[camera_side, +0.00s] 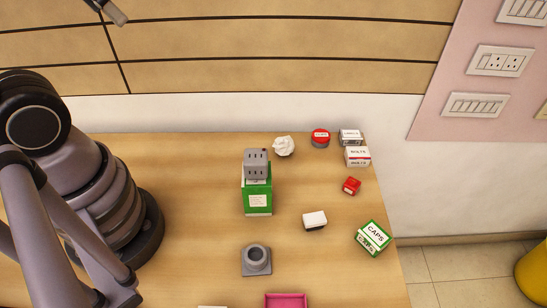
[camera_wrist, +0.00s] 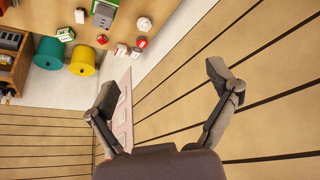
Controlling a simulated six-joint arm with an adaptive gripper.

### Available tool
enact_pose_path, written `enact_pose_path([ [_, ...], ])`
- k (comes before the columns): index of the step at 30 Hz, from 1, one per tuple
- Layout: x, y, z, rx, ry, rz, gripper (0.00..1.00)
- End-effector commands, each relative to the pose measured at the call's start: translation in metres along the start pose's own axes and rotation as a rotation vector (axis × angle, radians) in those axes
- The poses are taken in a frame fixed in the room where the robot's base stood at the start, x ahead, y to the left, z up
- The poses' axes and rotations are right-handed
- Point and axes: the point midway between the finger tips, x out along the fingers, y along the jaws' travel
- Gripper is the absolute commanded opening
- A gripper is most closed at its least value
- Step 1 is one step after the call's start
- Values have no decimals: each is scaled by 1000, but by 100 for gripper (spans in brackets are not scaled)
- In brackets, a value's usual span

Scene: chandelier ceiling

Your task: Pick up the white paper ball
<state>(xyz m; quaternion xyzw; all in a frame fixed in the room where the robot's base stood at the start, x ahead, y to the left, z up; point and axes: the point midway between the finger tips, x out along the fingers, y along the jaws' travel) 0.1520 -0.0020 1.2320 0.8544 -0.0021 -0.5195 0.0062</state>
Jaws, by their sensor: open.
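The white paper ball (camera_side: 284,146) is crumpled and sits near the back edge of the wooden table, left of a red-topped round tin (camera_side: 320,138). In the wrist view a small pale lump (camera_wrist: 144,23) near the top looks like the same ball. My gripper (camera_wrist: 163,82) is open and empty, with its two fingers spread wide in the wrist view. It is away from the table and does not touch the ball. In the side view only a small part of what looks like my gripper shows at the top left edge.
A green box with a grey socket block on it (camera_side: 257,195) stands left of the ball. Small boxes (camera_side: 357,156), a red box (camera_side: 351,186), a white block (camera_side: 315,220) and a CAPS box (camera_side: 373,238) stand to the right. A panelled wall (camera_side: 270,78) rises behind the table.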

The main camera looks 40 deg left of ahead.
Motion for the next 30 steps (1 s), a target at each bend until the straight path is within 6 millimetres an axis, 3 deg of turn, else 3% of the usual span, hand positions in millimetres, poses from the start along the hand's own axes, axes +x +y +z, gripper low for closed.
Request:
enact_pose_path([
  [5,24,28,6,-131,-218,135,88],
  [11,56,93,8,-475,-658,415,88],
  [15,75,134,-12,-771,-930,598,88],
  [20,112,164,-50,-1160,-1172,783,88],
  [25,181,169,-91,-1628,-1304,938,88],
  [30,272,146,-105,-2112,-1266,1029,88],
])
